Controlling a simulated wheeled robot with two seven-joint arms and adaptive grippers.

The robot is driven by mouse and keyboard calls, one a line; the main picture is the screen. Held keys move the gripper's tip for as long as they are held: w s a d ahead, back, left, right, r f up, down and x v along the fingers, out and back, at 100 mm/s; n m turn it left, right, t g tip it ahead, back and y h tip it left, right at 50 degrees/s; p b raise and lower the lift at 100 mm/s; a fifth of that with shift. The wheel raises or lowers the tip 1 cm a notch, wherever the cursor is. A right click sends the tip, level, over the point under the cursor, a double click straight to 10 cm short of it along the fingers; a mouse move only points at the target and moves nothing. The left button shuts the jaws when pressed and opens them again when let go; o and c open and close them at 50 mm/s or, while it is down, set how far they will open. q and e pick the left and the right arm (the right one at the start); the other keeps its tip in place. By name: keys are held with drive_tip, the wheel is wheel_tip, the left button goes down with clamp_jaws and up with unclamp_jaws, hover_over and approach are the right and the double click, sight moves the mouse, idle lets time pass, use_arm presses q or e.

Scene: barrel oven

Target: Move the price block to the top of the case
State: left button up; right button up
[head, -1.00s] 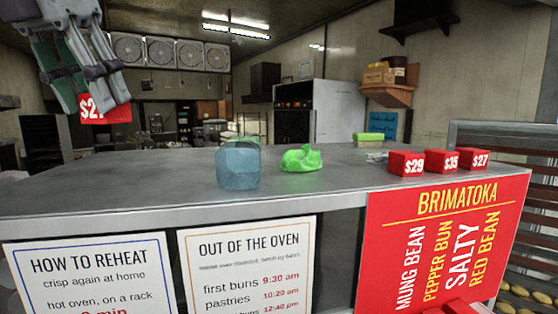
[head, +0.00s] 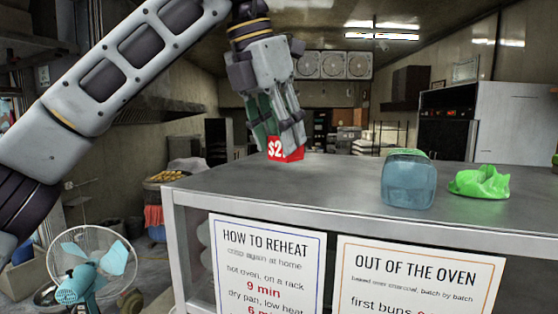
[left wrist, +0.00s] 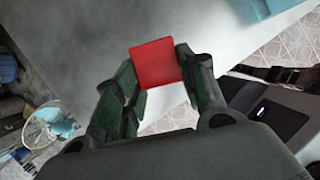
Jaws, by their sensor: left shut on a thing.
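The red price block (head: 285,149), with "$2" readable on its face, is held between the fingers of my left gripper (head: 283,130). The left wrist view shows the plain red top of the block (left wrist: 156,64) between the two green-padded fingers (left wrist: 160,80). The case has a grey metal top (head: 310,183). In the head view the block shows at the far side of this top, towards its left part. I cannot tell whether it touches the surface or hangs just above it. My right gripper is not in view.
A bluish clear container (head: 408,182) and a crumpled green bag (head: 479,182) stand on the case top to the right. Paper signs (head: 265,265) hang on the case front. A fan (head: 95,265) stands at the lower left. The top's left part is clear.

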sight(277, 155)
use_arm(q)
drive_tip(key=shift+f, duration=0.25)
drive_tip(key=shift+f, duration=0.1)
drive_tip(key=shift+f, duration=2)
drive_tip(key=shift+f, duration=0.2)
drive_tip(key=o, duration=1)
drive_tip(key=shift+r, duration=0.2)
drive_tip(key=shift+s+a+r, duration=0.15)
drive_tip(key=shift+r, duration=0.4)
drive_tip(key=shift+v, duration=5.4)
